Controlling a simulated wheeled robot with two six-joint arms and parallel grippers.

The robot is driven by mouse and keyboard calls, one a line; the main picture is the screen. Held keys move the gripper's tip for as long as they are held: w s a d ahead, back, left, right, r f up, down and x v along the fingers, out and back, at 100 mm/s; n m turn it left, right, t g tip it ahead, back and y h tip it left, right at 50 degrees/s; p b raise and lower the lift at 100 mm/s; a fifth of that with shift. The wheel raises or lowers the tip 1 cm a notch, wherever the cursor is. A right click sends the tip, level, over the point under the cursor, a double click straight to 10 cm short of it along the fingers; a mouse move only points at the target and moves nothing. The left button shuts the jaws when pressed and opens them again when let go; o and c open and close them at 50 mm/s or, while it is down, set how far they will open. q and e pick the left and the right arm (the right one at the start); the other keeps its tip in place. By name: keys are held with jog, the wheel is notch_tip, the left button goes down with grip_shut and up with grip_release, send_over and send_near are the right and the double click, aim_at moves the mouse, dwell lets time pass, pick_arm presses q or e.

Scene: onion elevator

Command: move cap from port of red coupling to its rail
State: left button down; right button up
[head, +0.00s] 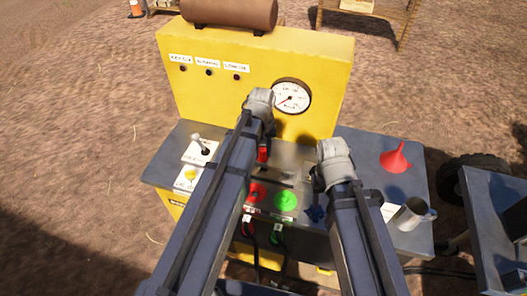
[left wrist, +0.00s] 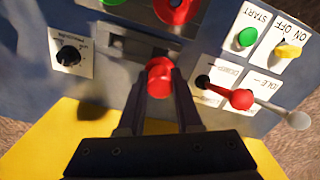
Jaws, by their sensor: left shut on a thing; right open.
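My left gripper (left wrist: 160,88) is shut on a red cap (left wrist: 159,72) in the left wrist view. In the head view the red cap (head: 263,154) shows just past my left arm, over the grey deck. The red coupling (head: 257,193) lies on the deck nearer to me, beside a green coupling (head: 286,200). A red round part, which looks like the red coupling (left wrist: 176,8), is cut off by the top edge of the left wrist view. I cannot tell the rail clearly. My right gripper (head: 314,184) is open, mostly hidden by its own arm, right of the green coupling.
A yellow upright panel with a gauge (head: 291,96) stands behind the deck (head: 360,150). A red funnel (head: 396,158) and a metal cup (head: 412,214) stand at right. A lever (head: 198,142) and yellow switch (head: 191,175) are at left. A red-knobbed lever (left wrist: 241,99) is near the left fingers.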

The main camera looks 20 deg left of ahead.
pick_arm(q)
jog(key=shift+w, duration=0.4)
jog(key=shift+s, duration=0.1)
pick_arm(e)
jog(key=shift+w, duration=0.25)
pick_arm(q)
jog(key=shift+s, duration=0.1)
pick_arm(e)
jog(key=shift+s+f, duration=0.1)
pick_arm(q)
jog(key=shift+f+b, duration=0.8)
notch_tip(320, 180, down, 5)
jog(key=b, duration=0.4)
jog(key=shift+r+b, duration=0.2)
jog(key=shift+b, duration=0.1)
pick_arm(e)
send_over(316, 223)
notch_tip(316, 223, down, 6)
pick_arm(q)
jog(key=shift+f+b, duration=1.1)
jog(key=shift+b, duration=0.05)
pick_arm(e)
jog(key=shift+f, duration=1.15)
pick_arm(q)
jog(key=shift+c, duration=0.5)
grip_release()
